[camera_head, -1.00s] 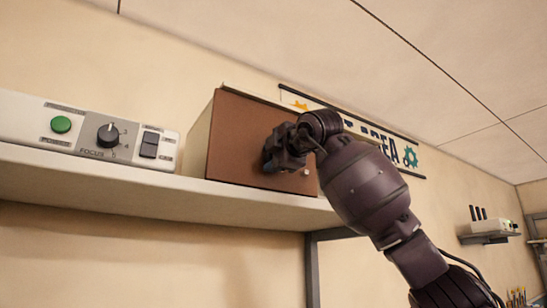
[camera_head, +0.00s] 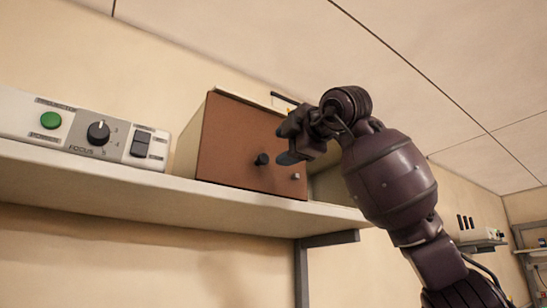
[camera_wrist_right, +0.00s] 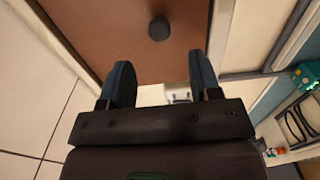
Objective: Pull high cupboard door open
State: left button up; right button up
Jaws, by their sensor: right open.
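The high cupboard (camera_head: 184,150) is a small pale box on the wall shelf, with a brown door (camera_head: 230,140) on its front. A dark round knob (camera_head: 261,159) stands on the door, and a small silver stud (camera_head: 295,177) sits near its lower right edge. A pale surface shows past the door's right edge; the door looks ajar, but my arm partly hides this. My right gripper (camera_head: 284,143) is open and empty in front of the door, apart from the knob. In the right wrist view the knob (camera_wrist_right: 158,28) lies beyond the open fingers (camera_wrist_right: 160,66). My left gripper is out of view.
The white shelf (camera_head: 150,200) runs under the cupboard, held by a dark bracket (camera_head: 301,270). A projector panel (camera_head: 70,140) with a green button and a focus dial stands left of the cupboard. The ceiling is close above.

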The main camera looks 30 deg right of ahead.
jog(key=shift+s+d, duration=0.1)
jog(key=shift+s, duration=0.9)
